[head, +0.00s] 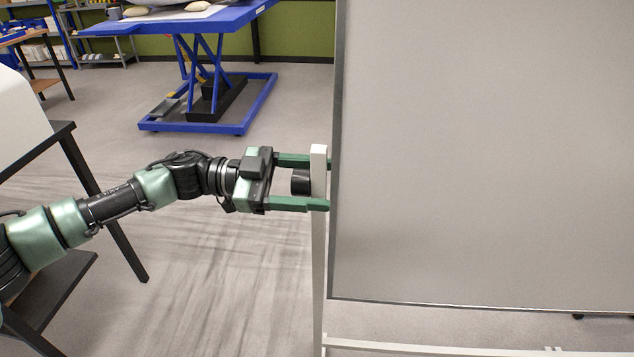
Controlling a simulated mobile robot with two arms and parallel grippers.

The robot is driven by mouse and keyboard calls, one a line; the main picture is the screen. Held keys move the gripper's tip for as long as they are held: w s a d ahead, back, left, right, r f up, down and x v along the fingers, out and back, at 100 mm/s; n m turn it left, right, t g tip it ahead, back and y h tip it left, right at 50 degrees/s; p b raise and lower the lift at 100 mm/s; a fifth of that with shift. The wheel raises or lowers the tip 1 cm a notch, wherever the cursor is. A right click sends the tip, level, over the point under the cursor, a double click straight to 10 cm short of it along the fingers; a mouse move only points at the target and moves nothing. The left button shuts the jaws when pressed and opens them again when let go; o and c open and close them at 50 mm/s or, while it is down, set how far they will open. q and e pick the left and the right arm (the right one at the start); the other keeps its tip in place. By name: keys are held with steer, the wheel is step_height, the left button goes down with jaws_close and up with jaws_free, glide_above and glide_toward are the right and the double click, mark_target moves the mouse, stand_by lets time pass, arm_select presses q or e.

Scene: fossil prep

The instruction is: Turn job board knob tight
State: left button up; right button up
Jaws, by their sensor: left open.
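The job board (480,150) is a large grey panel with a dark edge that fills the right side of the head view. It hangs beside a white upright post (319,250). A black round knob (300,182) sits on the left side of the post, near its top. My left gripper (302,183) is open, with one green finger above the knob and one below it. The fingertips reach to the post, and the knob lies between the fingers with gaps visible. My right gripper is not in view.
A black-framed table (70,135) stands at the left, near my arm. A blue lift table (195,25) stands at the back. Shelving (100,45) is at the far left. A white lower rail (420,348) runs under the board. The floor between is clear.

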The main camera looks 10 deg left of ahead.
arm_select(q)
steer(key=a+b, duration=0.2)
steer(key=a, duration=0.5)
steer(key=shift+a, duration=0.25)
